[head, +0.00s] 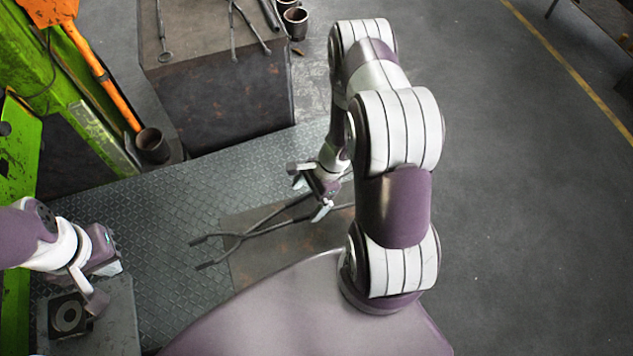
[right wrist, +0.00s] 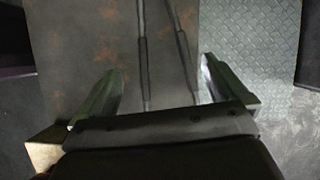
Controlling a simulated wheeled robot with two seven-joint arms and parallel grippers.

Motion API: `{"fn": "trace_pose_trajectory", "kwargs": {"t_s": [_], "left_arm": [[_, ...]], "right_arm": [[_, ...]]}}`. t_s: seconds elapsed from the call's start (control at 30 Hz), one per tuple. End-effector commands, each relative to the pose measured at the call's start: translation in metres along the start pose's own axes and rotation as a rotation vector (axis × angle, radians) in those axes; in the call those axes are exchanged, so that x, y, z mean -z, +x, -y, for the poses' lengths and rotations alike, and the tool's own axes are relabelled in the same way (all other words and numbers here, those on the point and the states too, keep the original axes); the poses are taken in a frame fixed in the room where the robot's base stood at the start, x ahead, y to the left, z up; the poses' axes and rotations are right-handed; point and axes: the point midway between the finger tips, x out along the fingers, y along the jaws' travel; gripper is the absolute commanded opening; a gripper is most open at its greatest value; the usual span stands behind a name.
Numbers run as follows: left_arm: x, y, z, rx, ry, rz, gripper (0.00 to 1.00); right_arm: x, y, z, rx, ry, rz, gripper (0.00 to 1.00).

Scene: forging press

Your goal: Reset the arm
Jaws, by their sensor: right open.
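My right arm reaches out over the floor plates, and its gripper (head: 311,191) is above the long dark tongs (head: 255,233). The tongs lie on a rusty flat plate (head: 275,265). In the right wrist view, my right gripper (right wrist: 160,85) is open and empty, with the tongs' two handles (right wrist: 163,50) beyond and between its fingers. My left gripper (head: 108,275) is at the lower left, just above a grey block with a round hole (head: 68,315). Whether its fingers are open or shut is unclear.
A dark anvil-like block (head: 225,100) with several tools on top stands at the back. A green press frame (head: 75,110) and an orange-handled tool (head: 105,75) are at the left, near a dark cup (head: 152,145). The floor at right (head: 530,220) is clear.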

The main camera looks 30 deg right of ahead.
Motion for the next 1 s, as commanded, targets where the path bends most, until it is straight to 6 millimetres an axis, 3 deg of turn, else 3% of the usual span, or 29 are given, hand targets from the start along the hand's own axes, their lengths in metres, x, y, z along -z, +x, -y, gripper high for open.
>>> {"fn": "trace_pose_trajectory", "kwargs": {"t_s": [0.2,0.33,0.5,0.77,0.87,0.97,1.0], "left_arm": [[0.0,0.003,0.0,0.0,0.0,0.0,0.0],[0.0,0.004,0.0,0.0,0.0,0.0,0.0],[-0.001,0.004,0.0,0.0,0.0,0.0,0.0],[0.0,0.004,0.0,0.0,0.0,0.0,0.0],[0.0,0.004,0.0,0.0,0.0,0.0,0.0],[-0.002,0.021,0.0,0.0,0.0,0.0,0.0],[-0.004,0.03,0.0,0.0,0.0,0.0,0.0]], "right_arm": [[0.001,-0.054,0.001,0.005,-0.002,-0.001,1.0],[0.0,-0.076,0.001,0.003,-0.001,-0.001,1.0],[0.0,-0.09,0.0,0.001,-0.001,-0.001,1.0],[0.001,-0.092,0.0,0.0,-0.017,-0.003,1.0],[0.0,-0.093,-0.026,-0.083,-0.187,-0.021,1.0],[-0.016,-0.115,-0.046,-0.197,-0.636,-0.111,1.0],[-0.027,-0.125,-0.049,-0.241,-0.856,-0.162,1.0]]}}
